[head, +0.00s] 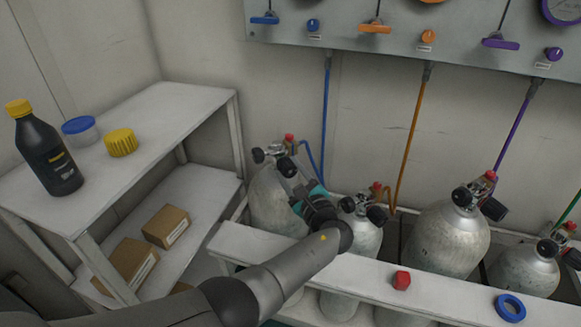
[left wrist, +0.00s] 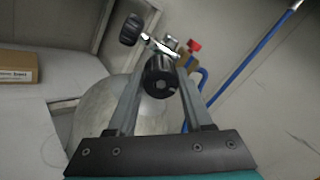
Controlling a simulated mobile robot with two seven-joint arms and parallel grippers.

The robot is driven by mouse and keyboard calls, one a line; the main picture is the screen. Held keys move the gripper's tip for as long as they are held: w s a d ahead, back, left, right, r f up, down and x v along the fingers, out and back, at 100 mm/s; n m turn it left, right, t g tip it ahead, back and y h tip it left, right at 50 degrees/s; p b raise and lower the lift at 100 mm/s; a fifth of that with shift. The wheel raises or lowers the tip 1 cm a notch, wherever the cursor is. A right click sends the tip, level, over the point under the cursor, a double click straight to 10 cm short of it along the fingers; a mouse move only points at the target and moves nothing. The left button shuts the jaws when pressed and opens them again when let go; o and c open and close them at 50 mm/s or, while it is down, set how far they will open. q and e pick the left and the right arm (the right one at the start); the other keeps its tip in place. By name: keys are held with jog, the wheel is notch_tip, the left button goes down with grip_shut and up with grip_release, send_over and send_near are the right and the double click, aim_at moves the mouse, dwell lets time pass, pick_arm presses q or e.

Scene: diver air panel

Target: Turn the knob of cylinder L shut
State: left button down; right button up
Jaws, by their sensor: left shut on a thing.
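The cylinder at the far left of the rack, grey with a blue hose, I take as cylinder L (head: 264,200); it also shows in the left wrist view (left wrist: 95,115). Its valve has a black knob (left wrist: 160,76) facing me, with another black knob (left wrist: 131,29) farther up and left. My left gripper (head: 298,176) reaches the valve from the front right. In the left wrist view its fingers (left wrist: 158,88) are on both sides of the facing knob, shut on it. The gripper partly hides the valve in the head view. My right gripper is not in view.
A white rail (head: 246,241) runs before the cylinders, with a red cap (head: 401,280) and blue ring (head: 510,307) on it. A second cylinder (head: 364,236) stands close right of my gripper. A shelf (head: 165,105) with a black bottle (head: 47,155) is at left.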

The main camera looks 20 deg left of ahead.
pick_arm(q)
jog(key=shift+a+r+m+p, duration=0.15)
jog(key=shift+m+p, duration=0.2)
jog(key=shift+m, duration=0.55)
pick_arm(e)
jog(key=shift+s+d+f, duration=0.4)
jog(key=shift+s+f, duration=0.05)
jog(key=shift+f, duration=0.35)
pick_arm(q)
jog(key=shift+c, duration=1.5)
grip_release()
jog(key=shift+f, duration=0.2)
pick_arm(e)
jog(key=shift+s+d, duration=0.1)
